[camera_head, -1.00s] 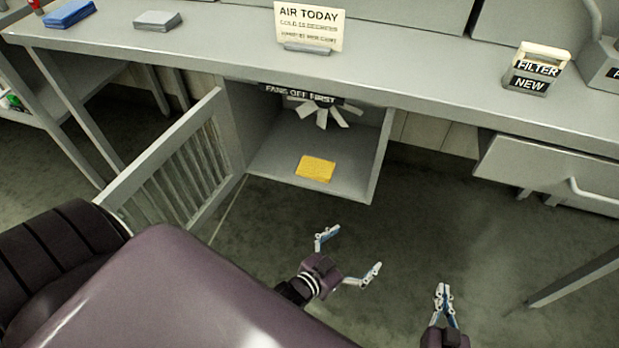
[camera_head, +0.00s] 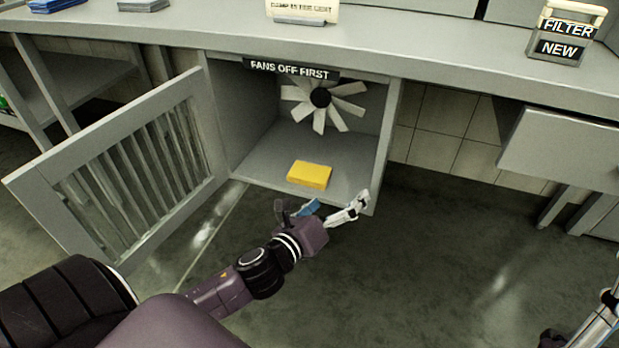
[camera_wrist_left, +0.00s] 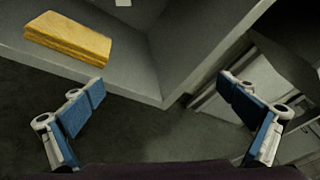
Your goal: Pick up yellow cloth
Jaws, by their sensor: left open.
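The yellow cloth (camera_head: 310,175), a folded pad, lies on the floor of an open grey cabinet (camera_head: 258,155), close to its front edge. It also shows at the upper left of the left wrist view (camera_wrist_left: 68,38). My left gripper (camera_head: 322,205) is open and empty, just in front of and below the cabinet's front edge. In the left wrist view its fingers (camera_wrist_left: 162,85) are spread wide, with the cloth above the left finger and not between them. My right gripper (camera_head: 603,312) is partly in view at the lower right edge, and its jaw state is unclear.
The barred cabinet door (camera_head: 130,170) stands open to the left. A fan (camera_head: 320,97) is at the cabinet's back, under a sign reading "FANS OFF FIRST" (camera_head: 289,69). A grey drawer (camera_head: 565,150) juts out at the right. The floor (camera_head: 440,260) between is clear.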

